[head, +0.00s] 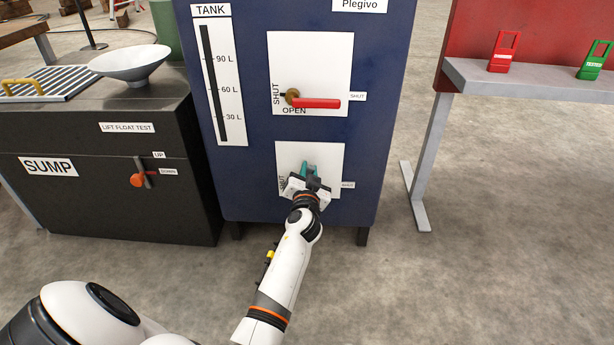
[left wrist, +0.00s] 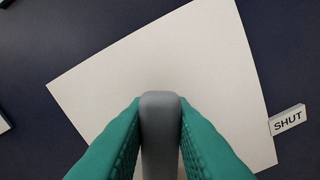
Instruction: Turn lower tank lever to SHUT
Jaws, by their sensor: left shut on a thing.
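The dark blue tank cabinet (head: 375,60) carries two white lever plates. The lower plate (head: 325,152) has a SHUT tag (head: 348,185) on its right, and the tag also shows in the left wrist view (left wrist: 287,123). My left gripper (head: 309,170) is at the lower plate. In the left wrist view its teal fingers (left wrist: 160,140) are closed on both sides of the grey lower lever (left wrist: 160,103). In the head view my gripper hides most of this lever, so its angle is hard to tell. My right gripper is not in view.
The upper lever (head: 318,103) is red and points right toward its own SHUT tag (head: 358,96). A black SUMP cabinet (head: 100,205) with an orange lever (head: 138,180) stands at left. A grey bench (head: 530,83) stands at right. The floor between is clear.

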